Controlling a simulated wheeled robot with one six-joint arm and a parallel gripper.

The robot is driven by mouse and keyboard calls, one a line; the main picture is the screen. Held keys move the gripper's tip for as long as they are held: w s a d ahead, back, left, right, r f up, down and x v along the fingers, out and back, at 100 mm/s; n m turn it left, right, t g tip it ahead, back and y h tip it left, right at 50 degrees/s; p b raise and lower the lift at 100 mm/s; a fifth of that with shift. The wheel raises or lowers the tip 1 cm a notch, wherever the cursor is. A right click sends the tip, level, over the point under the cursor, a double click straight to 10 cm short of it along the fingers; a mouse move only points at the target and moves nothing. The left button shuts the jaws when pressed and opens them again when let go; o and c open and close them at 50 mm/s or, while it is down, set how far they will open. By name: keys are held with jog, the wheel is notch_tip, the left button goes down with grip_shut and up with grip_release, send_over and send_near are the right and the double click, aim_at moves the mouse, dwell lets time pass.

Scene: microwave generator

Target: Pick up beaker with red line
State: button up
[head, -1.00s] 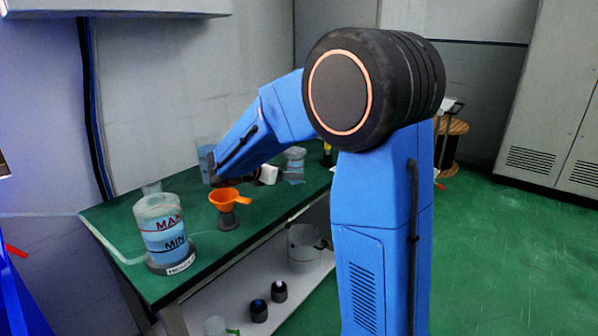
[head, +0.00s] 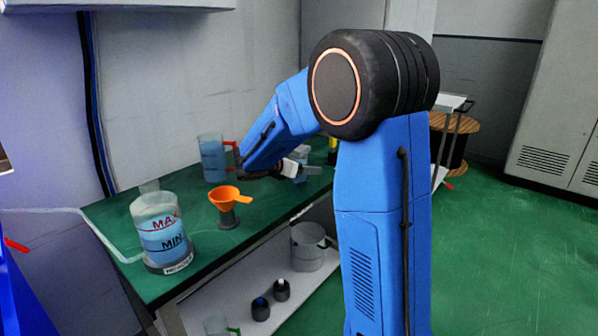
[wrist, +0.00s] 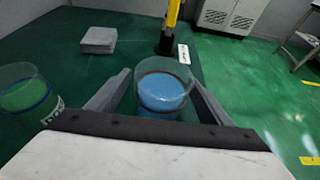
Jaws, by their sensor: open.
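In the wrist view, a clear beaker with a dark red line (wrist: 161,98) and blue liquid stands upright between the fingers of my gripper (wrist: 159,82). My gripper is open, with a finger on each side of the beaker; I cannot tell whether either touches it. Another clear beaker with a blue line (wrist: 28,97) stands at the left, outside the jaws. In the head view, my gripper (head: 308,170) is over the far right part of the green table (head: 150,272). A clear beaker shows there only in part, mostly hidden behind the gripper.
A jug with a red handle (head: 212,158), an orange funnel (head: 227,197) on a stand and a large MAX/MIN container (head: 160,232) stand on the table. A grey block (wrist: 98,40) and a yellow post (wrist: 171,24) lie beyond the beaker.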

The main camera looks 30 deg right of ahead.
jog(key=shift+w+d+f, duration=0.2)
jog(key=shift+d+f, duration=0.05)
jog(key=shift+d, duration=0.35)
jog(key=c, duration=1.3)
jog(key=shift+r, duration=0.25)
jog(key=shift+r, duration=4.65)
